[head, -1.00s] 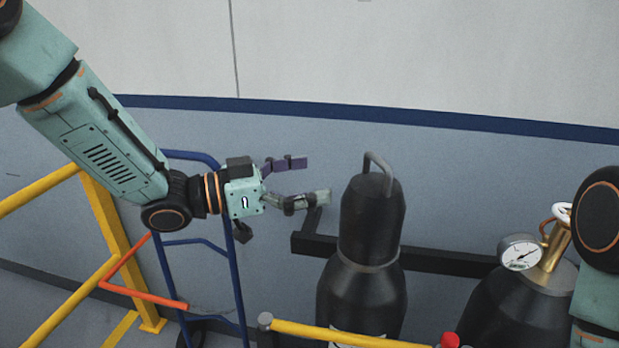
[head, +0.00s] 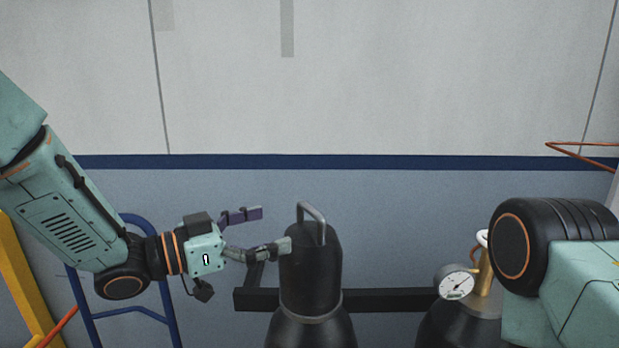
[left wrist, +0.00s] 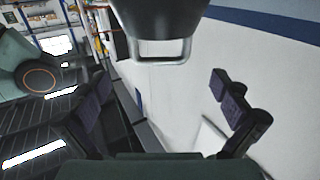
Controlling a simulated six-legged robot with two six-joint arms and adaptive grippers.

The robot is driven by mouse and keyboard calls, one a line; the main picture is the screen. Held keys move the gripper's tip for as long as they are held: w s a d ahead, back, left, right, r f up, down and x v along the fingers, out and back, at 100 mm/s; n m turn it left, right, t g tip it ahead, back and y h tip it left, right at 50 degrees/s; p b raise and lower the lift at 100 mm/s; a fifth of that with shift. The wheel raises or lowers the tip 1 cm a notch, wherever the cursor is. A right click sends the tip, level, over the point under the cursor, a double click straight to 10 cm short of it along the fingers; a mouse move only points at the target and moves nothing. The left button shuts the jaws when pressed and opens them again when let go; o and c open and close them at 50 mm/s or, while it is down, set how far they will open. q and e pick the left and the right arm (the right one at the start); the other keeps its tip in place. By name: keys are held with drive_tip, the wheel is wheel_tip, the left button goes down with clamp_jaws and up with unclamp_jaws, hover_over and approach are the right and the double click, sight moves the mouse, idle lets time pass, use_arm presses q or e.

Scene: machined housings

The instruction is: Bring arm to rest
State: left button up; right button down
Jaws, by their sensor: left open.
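My left arm comes in from the left in the head view. Its gripper (head: 272,230) is open and empty, with its fingers pointing right. In the picture its lower fingertip overlaps the left edge of a black capped gas cylinder (head: 310,270); I cannot tell whether they touch. In the left wrist view the two fingers (left wrist: 170,105) stand wide apart with nothing between them. The cylinder's cap and grey handle (left wrist: 160,50) show beyond them at the top. Part of my right arm shows at the right of the head view; its gripper is out of view.
A second cylinder with a pressure gauge (head: 456,284) stands at the right, partly behind my right arm. A black rail (head: 390,300) runs behind the cylinders. A blue hand truck (head: 128,312) and a yellow railing (head: 22,290) are at the left. The wall above is clear.

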use_arm(q)
drive_tip(key=x, duration=0.7)
drive_tip(key=shift+w+d, duration=0.15)
drive_tip(key=shift+d, duration=0.15)
drive_tip(key=shift+a, duration=0.2)
